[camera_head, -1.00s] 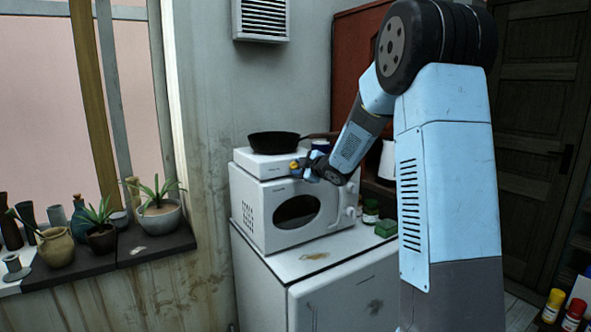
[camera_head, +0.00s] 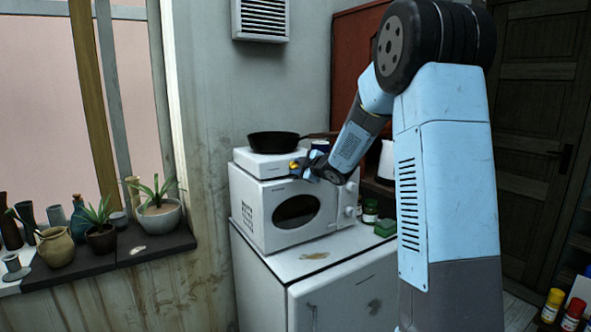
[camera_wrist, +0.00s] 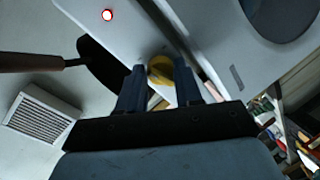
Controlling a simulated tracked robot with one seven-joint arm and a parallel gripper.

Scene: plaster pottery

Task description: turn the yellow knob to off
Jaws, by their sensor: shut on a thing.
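The yellow knob (camera_head: 294,164) is on the front of a white hot plate (camera_head: 262,164) that stands on top of a white microwave (camera_head: 290,215). My gripper (camera_head: 303,165) reaches in from the right and is shut on the knob. In the wrist view, the yellow knob (camera_wrist: 160,70) sits between the two dark fingers (camera_wrist: 161,88), which partly hide it. I cannot read the knob's setting.
A black frying pan (camera_head: 274,142) sits on the hot plate, its handle pointing right behind my arm. The microwave stands on a white cabinet (camera_head: 310,262). Small jars (camera_head: 370,210) and a green block (camera_head: 386,228) stand right of the microwave. Potted plants (camera_head: 158,212) line the left sill.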

